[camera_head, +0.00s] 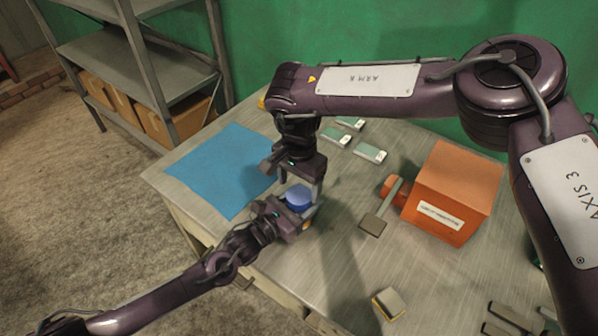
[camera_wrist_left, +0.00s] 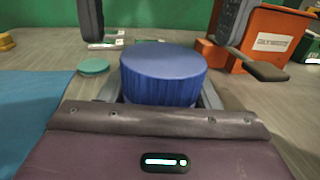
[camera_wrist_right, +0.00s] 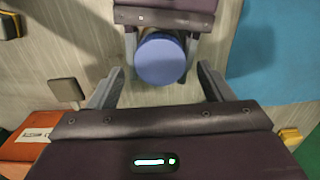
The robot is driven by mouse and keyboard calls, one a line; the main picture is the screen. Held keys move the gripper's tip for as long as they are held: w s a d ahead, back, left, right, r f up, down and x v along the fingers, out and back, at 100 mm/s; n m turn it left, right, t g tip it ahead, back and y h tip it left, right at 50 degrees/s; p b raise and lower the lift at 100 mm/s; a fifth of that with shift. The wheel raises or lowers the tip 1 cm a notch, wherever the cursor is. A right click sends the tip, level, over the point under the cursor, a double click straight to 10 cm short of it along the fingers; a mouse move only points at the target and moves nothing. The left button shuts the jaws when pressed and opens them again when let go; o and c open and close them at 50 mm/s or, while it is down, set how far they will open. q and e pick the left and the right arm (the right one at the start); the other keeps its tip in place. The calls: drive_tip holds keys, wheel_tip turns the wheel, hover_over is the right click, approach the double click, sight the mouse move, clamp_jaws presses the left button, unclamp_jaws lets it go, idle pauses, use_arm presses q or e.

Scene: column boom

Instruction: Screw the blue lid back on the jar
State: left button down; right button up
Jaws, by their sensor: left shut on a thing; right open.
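The blue lid (camera_head: 298,196) is a ribbed round cap near the table's left front. It fills the middle of the left wrist view (camera_wrist_left: 164,75), and its flat top shows in the right wrist view (camera_wrist_right: 160,59). My left gripper (camera_head: 297,209) is shut low around what stands under the lid, apparently the jar. The jar's body is hidden, so I cannot tell how the lid sits on it. My right gripper (camera_head: 300,182) is open above the lid. Its fingers point down, one on each side of the lid, with visible gaps in the right wrist view.
A blue mat (camera_head: 222,168) lies left. An orange box (camera_head: 455,190) with a flat grey paddle (camera_head: 373,225) stands right. Several small green-and-white blocks (camera_head: 369,152) lie behind. A teal disc (camera_wrist_left: 93,67) lies on the table. A small block (camera_head: 389,304) lies near the front.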

sight(299, 195)
drive_tip(key=shift+f, duration=1.7)
drive_tip(key=c, duration=1)
drive_tip(key=m, duration=0.3)
drive_tip(key=o, duration=1.1)
